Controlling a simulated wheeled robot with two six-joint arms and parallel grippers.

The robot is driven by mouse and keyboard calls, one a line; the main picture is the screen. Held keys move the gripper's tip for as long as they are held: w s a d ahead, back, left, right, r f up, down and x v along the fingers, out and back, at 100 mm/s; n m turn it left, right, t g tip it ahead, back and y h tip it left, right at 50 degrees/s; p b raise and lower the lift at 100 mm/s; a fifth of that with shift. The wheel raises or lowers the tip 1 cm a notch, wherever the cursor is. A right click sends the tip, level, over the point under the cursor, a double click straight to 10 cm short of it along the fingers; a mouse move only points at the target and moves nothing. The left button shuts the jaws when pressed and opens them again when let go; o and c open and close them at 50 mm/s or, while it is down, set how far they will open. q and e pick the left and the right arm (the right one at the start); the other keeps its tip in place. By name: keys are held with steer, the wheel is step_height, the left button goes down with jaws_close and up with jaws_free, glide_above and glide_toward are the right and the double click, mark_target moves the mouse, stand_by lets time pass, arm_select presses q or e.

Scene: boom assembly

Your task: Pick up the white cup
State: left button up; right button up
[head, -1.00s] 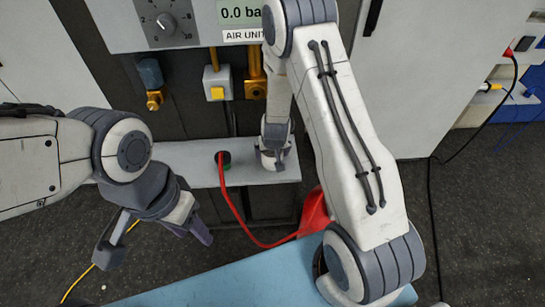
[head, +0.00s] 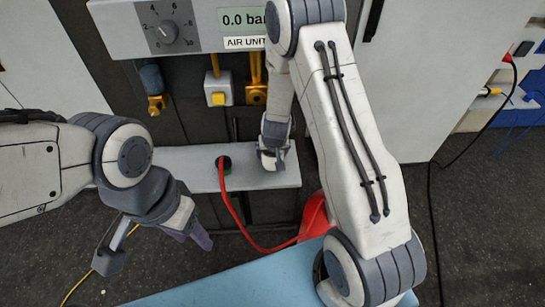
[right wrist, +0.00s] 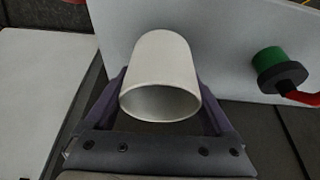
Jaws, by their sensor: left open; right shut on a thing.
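The white cup (right wrist: 160,75) shows in the right wrist view between the two fingers of my right gripper (right wrist: 160,100). The gripper is shut on it, and the cup's open rim faces the camera. In the head view my right gripper (head: 272,158) is at the grey-white shelf (head: 185,165) below the air unit; the arm and gripper mostly hide the cup there. I cannot tell whether the cup still touches the shelf. My left gripper (head: 152,245) is open and empty at the lower left, over the dark floor.
A green and black connector (head: 223,163) with a red hose (head: 238,222) stands on the shelf left of my right gripper. The air unit (head: 180,25) with its dial is above. A blue surface (head: 250,275) lies at the front. A yellow cable crosses the floor at left.

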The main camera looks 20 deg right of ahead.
steer(key=shift+s+d+r+b, duration=1.85)
steer(key=shift+s+r, duration=2.3)
steer(key=shift+s, duration=1.4)
steer(key=w+a+f+n, duration=0.1)
steer(key=a, duration=0.1)
steer(key=w+a+f+n, duration=0.1)
steer(key=a+f, duration=0.1)
steer(key=w+a+f+y, duration=0.1)
steer(key=w, duration=0.1)
steer(key=shift+w+a+f+n, duration=0.1)
steer(key=shift+a+f+n, duration=0.3)
